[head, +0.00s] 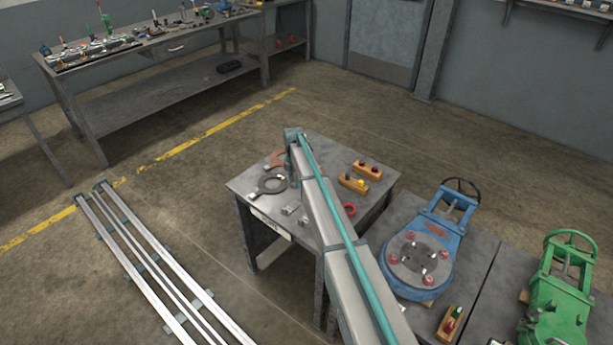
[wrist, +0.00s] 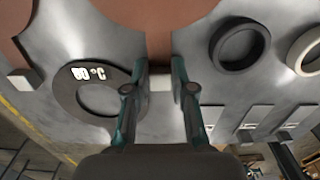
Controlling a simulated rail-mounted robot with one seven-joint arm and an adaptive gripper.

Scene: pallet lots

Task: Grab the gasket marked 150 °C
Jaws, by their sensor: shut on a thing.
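In the wrist view, my gripper (wrist: 159,68) has its two teal fingers shut on a narrow brown part of a large reddish-brown gasket (wrist: 158,30). Most of this gasket is outside the top of the view, and no marking shows on it. A dark flat gasket (wrist: 68,109) lies to the left of the fingers, with a white marking ending in "0 °C"; its first figure is unclear. In the head view, the dark gasket (head: 261,189) and a brown gasket (head: 274,161) show on the grey table; my arm hides the gripper.
A black ring (wrist: 216,52) and a pale ring (wrist: 296,58) lie at the right in the wrist view. Small metal blocks (head: 291,207), a red ring (head: 349,210) and wooden holders (head: 353,183) share the table (head: 240,187). A blue valve (head: 443,258) stands right of it.

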